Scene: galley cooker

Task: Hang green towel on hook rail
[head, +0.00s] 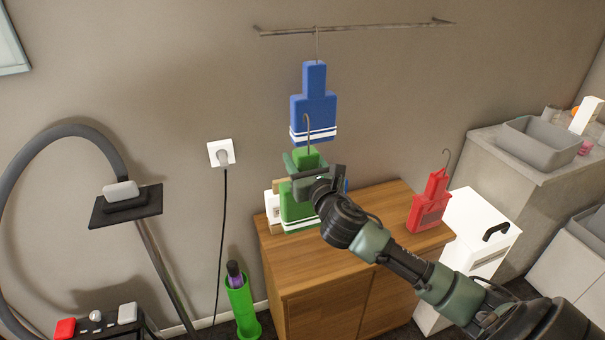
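The green towel (292,213) is a flat green shape with a narrow neck, white stripes near its bottom and a metal hook on top. My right gripper (306,163) reaches in from the right and is shut on its neck. The towel is upright, seemingly held above the cabinet top; the gripper hides part of its middle. The hook rail (370,27) is a thin bar on the wall. A blue towel (314,110) hangs from it by its hook, above and behind the green towel. The rail right of the blue towel is bare. My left gripper is not in view.
A red towel (429,208) with a hook stands on the wooden cabinet (375,207) at right. A small white box (271,207) is partly hidden behind the green towel. A wall socket (221,153) with a cable is at left. A white bin (478,232) stands right of the cabinet.

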